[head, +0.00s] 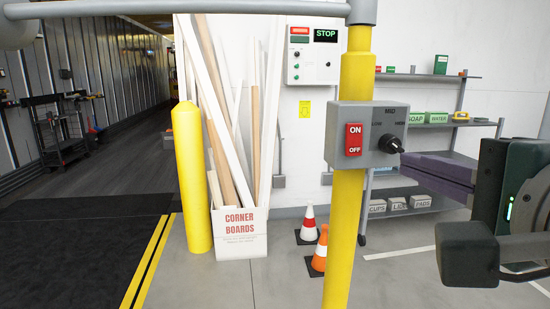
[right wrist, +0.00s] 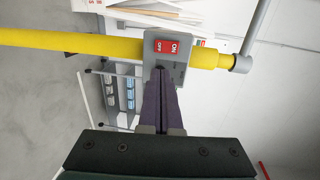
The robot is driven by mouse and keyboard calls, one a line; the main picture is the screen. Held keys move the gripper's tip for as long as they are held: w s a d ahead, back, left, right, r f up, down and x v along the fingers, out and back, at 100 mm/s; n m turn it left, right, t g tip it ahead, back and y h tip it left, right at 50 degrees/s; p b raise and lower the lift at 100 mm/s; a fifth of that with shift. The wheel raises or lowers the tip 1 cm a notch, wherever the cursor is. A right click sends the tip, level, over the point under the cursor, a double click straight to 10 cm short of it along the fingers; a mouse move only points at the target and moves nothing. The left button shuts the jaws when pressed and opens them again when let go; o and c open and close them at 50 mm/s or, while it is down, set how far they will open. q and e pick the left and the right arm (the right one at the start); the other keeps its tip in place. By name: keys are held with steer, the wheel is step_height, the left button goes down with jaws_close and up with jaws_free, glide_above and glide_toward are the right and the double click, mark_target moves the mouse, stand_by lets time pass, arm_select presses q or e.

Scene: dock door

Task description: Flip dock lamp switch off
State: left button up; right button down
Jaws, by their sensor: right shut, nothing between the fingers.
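A grey control box (head: 338,150) is mounted on a yellow post. It carries a red rocker switch (head: 354,139) marked ON at the top and OFF at the bottom; which half is pressed I cannot tell. To its right is a black knob (head: 390,145) with LOW, MID and HIGH marks. My right gripper (head: 406,161) is shut and empty, its purple fingers reaching in from the right, tips close to the knob. In the right wrist view, the fingertips (right wrist: 161,72) overlap the box below the red switch (right wrist: 166,47); contact is unclear. My left gripper is not in view.
The yellow post (head: 346,230) stands in front of me under a grey rail (head: 220,9). Behind are a box of corner boards (head: 241,245), a yellow bollard (head: 192,180), two cones (head: 308,226), a wall panel (head: 300,75) and shelves (head: 455,124).

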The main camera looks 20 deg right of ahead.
mark_target(359, 151)
steer(key=p+x, duration=0.1)
steer(key=x, duration=1)
steer(key=f+t+b, duration=0.1)
steer(key=b, duration=0.2)
steer(key=shift+w+f, duration=0.1)
steer(key=shift+f, duration=0.05)
steer(key=shift+r+p, duration=0.25)
steer(key=shift+p, duration=0.1)
